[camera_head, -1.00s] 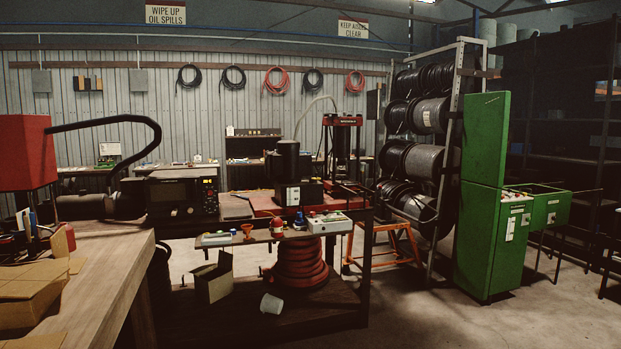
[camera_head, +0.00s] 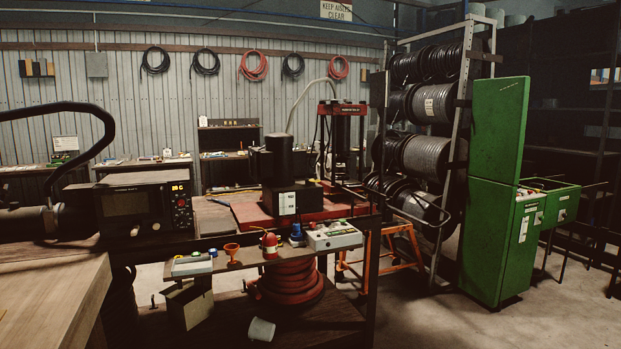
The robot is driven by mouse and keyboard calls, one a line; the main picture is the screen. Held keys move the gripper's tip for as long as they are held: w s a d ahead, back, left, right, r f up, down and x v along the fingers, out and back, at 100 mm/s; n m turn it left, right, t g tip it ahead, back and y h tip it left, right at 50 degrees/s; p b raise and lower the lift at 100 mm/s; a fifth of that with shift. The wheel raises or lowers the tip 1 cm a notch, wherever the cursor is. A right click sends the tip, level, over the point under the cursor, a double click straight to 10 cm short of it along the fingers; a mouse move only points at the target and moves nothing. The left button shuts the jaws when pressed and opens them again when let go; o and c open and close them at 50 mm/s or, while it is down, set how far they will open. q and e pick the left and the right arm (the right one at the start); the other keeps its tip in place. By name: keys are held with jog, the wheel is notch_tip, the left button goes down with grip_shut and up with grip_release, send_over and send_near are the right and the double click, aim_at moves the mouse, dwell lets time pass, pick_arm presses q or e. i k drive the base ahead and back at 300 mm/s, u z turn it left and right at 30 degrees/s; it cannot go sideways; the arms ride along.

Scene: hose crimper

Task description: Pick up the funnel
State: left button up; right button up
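A small orange funnel (camera_head: 231,249) stands on the narrow front shelf (camera_head: 258,256) of the work bench, left of centre. It is between a pale box with a green top (camera_head: 192,264) on its left and a red container (camera_head: 269,245) on its right. Nothing covers the funnel. Neither of my grippers shows in the head view.
A white control box (camera_head: 333,236) and a blue-capped item (camera_head: 296,235) share the shelf. Below are a red coiled hose (camera_head: 290,283), an open carton (camera_head: 187,304) and a white bucket (camera_head: 261,329). A wooden table (camera_head: 55,295) fills the lower left. Open floor lies right.

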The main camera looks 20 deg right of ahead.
aim_at(231, 248)
jog(key=u, duration=0.1)
jog(key=i, duration=1.55)
jog(key=z, duration=1.2)
jog(key=i, duration=0.5)
jog(key=u, duration=0.2)
jog(key=k, duration=0.5)
jog(key=z, duration=0.1)
